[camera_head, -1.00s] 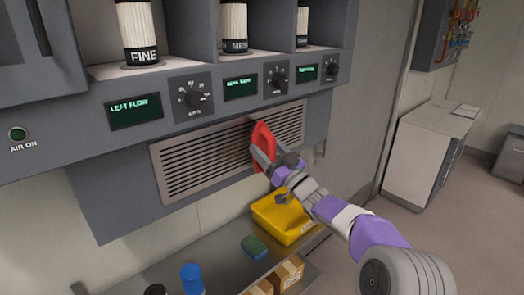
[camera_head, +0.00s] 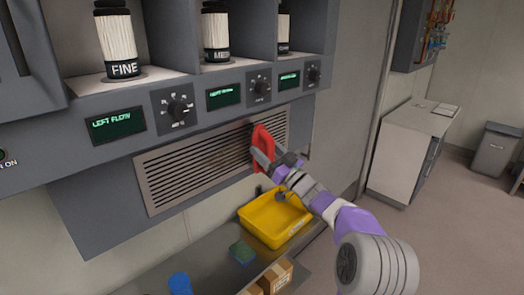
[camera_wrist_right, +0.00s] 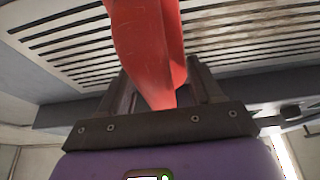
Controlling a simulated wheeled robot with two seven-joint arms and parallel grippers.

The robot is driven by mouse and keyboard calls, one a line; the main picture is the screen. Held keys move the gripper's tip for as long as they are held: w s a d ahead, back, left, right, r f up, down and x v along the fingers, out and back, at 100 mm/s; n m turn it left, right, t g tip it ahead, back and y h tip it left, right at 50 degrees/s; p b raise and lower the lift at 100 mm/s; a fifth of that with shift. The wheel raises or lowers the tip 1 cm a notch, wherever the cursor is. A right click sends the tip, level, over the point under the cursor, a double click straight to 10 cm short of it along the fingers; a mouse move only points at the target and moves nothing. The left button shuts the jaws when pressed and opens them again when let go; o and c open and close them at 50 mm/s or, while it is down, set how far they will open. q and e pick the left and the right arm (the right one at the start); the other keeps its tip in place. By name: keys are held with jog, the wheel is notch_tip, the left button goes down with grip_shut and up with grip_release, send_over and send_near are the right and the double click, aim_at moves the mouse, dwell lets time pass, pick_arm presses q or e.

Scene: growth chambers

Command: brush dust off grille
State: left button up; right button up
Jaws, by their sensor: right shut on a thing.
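The grille (camera_head: 190,169) is a slatted panel on the grey cabinet front, below the displays and knobs. It also shows in the right wrist view (camera_wrist_right: 75,50), behind the gripper. My right gripper (camera_head: 266,162) is shut on a red brush (camera_head: 262,142) and holds it upright against or just in front of the grille's right part. In the right wrist view the brush (camera_wrist_right: 148,45) stands between the fingers of my gripper (camera_wrist_right: 160,95). The bristles are hidden, so contact with the slats cannot be told. My left gripper is not in view.
A yellow bin (camera_head: 272,221) stands on the shelf (camera_head: 205,262) below the grille. A green and blue sponge (camera_head: 242,252), a blue cylinder (camera_head: 180,284) and cardboard boxes (camera_head: 275,276) are nearby. A white cabinet (camera_head: 405,155) stands at the right.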

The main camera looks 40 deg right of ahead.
jog(key=shift+w+d, duration=0.1)
jog(key=shift+d, duration=0.8)
jog(key=shift+a+b, duration=0.45)
jog(key=shift+a, duration=0.45)
jog(key=s+a+b, duration=0.1)
jog(key=a+b, duration=0.6)
jog(key=a, duration=0.5)
jog(key=shift+a+r+b, duration=1.25)
jog(key=shift+a+b, duration=0.4)
jog(key=shift+a, duration=1.85)
jog(key=d+p, duration=0.3)
jog(key=d, duration=0.4)
